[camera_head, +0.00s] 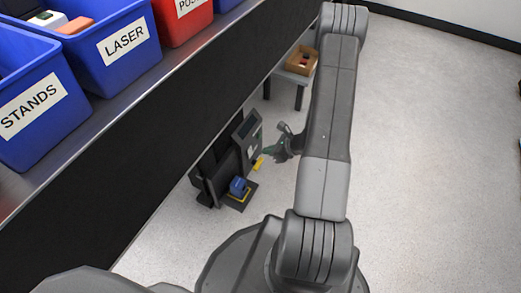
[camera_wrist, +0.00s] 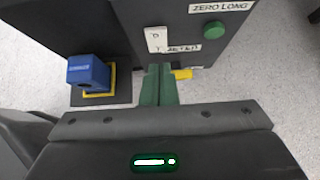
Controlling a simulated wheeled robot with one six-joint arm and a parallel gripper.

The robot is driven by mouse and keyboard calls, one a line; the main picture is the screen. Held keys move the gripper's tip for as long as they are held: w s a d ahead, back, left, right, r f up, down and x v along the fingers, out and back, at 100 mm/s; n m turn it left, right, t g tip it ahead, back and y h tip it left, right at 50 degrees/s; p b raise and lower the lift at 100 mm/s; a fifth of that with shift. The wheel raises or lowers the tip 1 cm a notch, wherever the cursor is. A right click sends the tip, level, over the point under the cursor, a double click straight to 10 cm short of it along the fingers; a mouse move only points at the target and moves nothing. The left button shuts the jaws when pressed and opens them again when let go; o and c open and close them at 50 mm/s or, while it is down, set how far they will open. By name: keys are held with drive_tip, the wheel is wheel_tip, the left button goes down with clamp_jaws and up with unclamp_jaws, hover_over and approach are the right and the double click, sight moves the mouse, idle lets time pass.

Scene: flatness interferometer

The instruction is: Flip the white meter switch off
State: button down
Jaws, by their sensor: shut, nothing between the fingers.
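The white meter switch (camera_wrist: 154,40) is a small pale rocker on the dark face of the instrument (camera_wrist: 120,30), with small marks on it. A partly hidden label (camera_wrist: 184,48) sits just below and right of it. My gripper (camera_wrist: 160,70) is shut and empty, its green fingers pointing at the panel just below the switch. Whether the fingertips touch the panel I cannot tell. In the head view the instrument (camera_head: 246,130) stands low by the bench, with my gripper (camera_head: 268,153) close to its front. The switch is too small to make out there.
A round green button (camera_wrist: 214,30) sits right of the switch, under a ZERO LONG label (camera_wrist: 220,6). A blue block (camera_wrist: 90,72) stands on a yellow-outlined base at left. A yellow piece (camera_wrist: 183,74) is right of my fingers.

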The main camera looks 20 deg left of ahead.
drive_tip(key=a+r+p+v, duration=0.1)
drive_tip(key=p+v, duration=0.1)
drive_tip(key=v, duration=0.6)
drive_tip(key=shift+r, duration=0.5)
drive_tip(key=d+f+b+x, duration=0.1)
drive_tip(key=b+x, duration=0.2)
drive_tip(key=x, duration=0.8)
drive_tip(key=d+p, duration=0.1)
drive_tip(key=d, duration=0.5)
drive_tip(key=shift+s+r+y+p, duration=0.15)
drive_tip(key=shift+r+y+p, duration=0.15)
drive_tip(key=shift+r, duration=0.2)
drive_tip(key=shift+f, duration=0.1)
